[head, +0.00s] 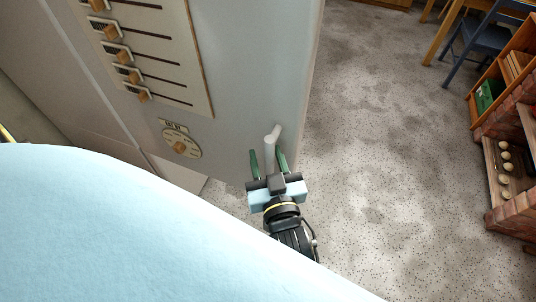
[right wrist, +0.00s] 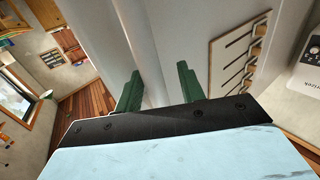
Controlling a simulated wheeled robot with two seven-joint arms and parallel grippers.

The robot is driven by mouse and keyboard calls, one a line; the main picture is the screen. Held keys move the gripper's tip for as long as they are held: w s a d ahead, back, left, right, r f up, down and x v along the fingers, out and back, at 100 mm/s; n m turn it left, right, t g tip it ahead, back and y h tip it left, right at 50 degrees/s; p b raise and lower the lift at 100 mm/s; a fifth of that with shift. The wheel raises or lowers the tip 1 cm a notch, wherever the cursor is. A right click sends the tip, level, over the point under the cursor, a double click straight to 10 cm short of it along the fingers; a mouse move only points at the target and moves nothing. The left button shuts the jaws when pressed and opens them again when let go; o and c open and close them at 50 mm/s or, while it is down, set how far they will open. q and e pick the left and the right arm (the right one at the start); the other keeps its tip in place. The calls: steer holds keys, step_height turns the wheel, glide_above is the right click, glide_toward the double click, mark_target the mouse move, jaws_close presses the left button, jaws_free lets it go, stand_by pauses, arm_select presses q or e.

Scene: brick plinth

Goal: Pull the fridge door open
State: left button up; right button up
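The pale grey fridge door (head: 235,70) fills the upper left of the head view and also shows in the right wrist view (right wrist: 185,25). Its light upright bar handle (head: 270,142) stands near the door's right edge. My right gripper (head: 267,153) is at the handle, with its two green fingers apart, one on either side of the bar. In the right wrist view the pale bar (right wrist: 143,45) runs between the fingers. A gap shows beside the bar, and I cannot tell whether either finger touches it. My left gripper is not in view.
A cream panel with sliders (head: 150,45) and a round dial (head: 181,143) are on the fridge front. Speckled floor (head: 390,170) lies clear to the right. A brick and wood shelf unit (head: 512,205) and a blue chair (head: 480,38) stand farther right.

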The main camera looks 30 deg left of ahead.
steer(key=shift+d, duration=0.2)
steer(key=shift+s+d, duration=0.15)
steer(key=v, duration=1.2)
steer(key=shift+s+d, duration=0.3)
steer(key=shift+c, duration=0.5)
